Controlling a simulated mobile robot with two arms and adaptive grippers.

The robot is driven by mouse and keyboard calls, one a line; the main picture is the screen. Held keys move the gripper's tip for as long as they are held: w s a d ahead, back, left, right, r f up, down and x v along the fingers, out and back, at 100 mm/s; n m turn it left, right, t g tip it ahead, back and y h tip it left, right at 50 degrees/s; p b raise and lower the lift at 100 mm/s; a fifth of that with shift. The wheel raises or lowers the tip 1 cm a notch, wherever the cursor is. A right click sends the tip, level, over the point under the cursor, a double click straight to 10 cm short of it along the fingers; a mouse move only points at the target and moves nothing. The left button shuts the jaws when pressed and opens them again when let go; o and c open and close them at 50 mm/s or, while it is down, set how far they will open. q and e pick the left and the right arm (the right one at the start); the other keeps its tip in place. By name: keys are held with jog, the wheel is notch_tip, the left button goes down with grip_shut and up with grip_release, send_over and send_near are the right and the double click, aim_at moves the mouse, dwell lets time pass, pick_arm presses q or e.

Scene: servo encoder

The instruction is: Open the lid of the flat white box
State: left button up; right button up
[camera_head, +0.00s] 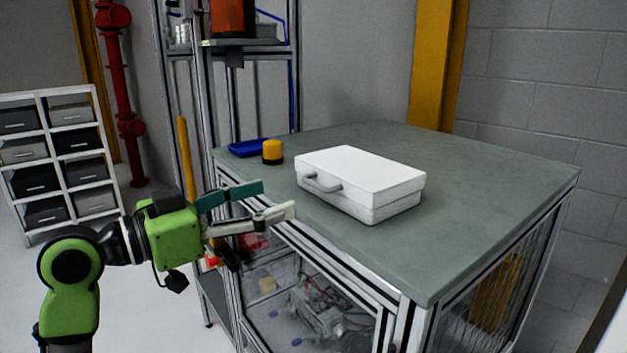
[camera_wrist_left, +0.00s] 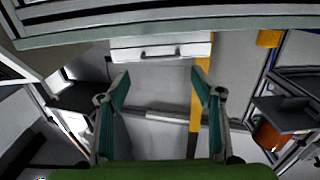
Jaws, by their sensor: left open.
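The flat white box (camera_head: 362,180) lies on the green-grey table top with its lid shut. Its handle (camera_head: 322,184) is on the side facing front left. The box also shows in the left wrist view (camera_wrist_left: 188,50), at the top middle, with its handle (camera_wrist_left: 158,51) facing the camera. My left gripper (camera_head: 279,199) is open and empty, in front of the table's left edge, apart from the box and to the left of its handle. In the left wrist view its two fingers (camera_wrist_left: 163,80) stand wide apart below the box. My right gripper is in neither view.
The table top (camera_head: 480,195) is clear right of the box. A yellow-and-black cylinder (camera_head: 272,151) and a blue tray (camera_head: 249,147) stand at its left back edge. A metal frame rack (camera_head: 230,43) rises behind. A drawer shelf (camera_head: 62,158) stands far left.

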aim_at(312, 185)
pick_arm(q)
jog(key=p+x, duration=0.2)
jog(key=x, duration=0.7)
jog(key=shift+d+r+p, duration=0.1)
jog(key=shift+p, duration=0.25)
jog(key=shift+w+d, duration=0.25)
jog(key=shift+d, duration=0.05)
jog(key=shift+c, duration=0.2)
jog(key=c, duration=1.2)
